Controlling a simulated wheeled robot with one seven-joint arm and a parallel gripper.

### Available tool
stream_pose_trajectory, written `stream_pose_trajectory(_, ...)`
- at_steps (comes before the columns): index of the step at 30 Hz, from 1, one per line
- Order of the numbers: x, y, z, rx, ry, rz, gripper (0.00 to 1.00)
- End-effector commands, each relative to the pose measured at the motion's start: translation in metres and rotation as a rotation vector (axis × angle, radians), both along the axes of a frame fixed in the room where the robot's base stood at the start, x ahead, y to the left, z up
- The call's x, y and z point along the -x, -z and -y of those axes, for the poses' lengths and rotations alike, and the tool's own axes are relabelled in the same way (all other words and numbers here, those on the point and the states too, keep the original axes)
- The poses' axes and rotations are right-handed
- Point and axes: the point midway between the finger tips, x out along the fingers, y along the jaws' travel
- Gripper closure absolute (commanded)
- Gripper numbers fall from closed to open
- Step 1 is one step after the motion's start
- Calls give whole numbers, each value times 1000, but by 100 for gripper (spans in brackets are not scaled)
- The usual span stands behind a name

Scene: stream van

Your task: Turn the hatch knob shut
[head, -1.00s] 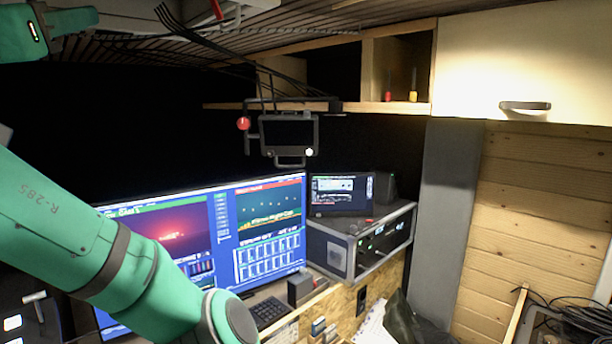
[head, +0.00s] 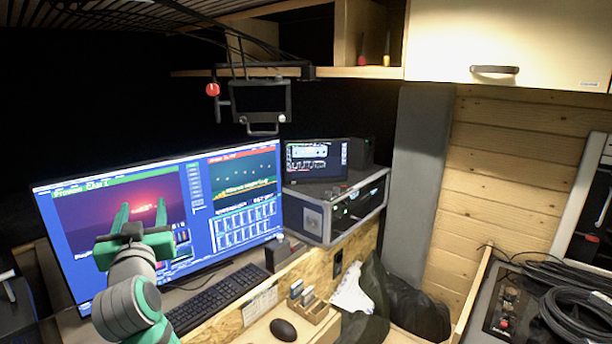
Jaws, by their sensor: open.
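My gripper (head: 141,215) is at the lower left of the head view, in front of the large monitor. Its two green fingers point up and stand apart, with nothing between them. No hatch with a knob can be made out for certain in this view. A small red ball knob (head: 213,89) shows on the bracket beside the small hanging screen (head: 258,99), above and to the right of my gripper and well apart from it. I cannot tell whether this knob belongs to a hatch.
The large monitor (head: 232,213) stands behind my gripper on a desk with a keyboard (head: 220,300) and a mouse (head: 283,330). A rack case (head: 312,218) stands right of it. A cabinet (head: 540,40) hangs at upper right. Coiled cables (head: 580,310) lie at lower right.

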Motion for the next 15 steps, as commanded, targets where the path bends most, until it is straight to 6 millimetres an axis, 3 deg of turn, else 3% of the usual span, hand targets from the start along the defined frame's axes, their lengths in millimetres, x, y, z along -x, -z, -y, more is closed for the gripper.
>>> stream_pose_trajectory(1,-2,25,6,-4,0,-19,51)
stream_pose_trajectory(3,-3,54,14,-10,-3,-35,51)
stream_pose_trajectory(15,22,207,71,-47,15,-113,51)
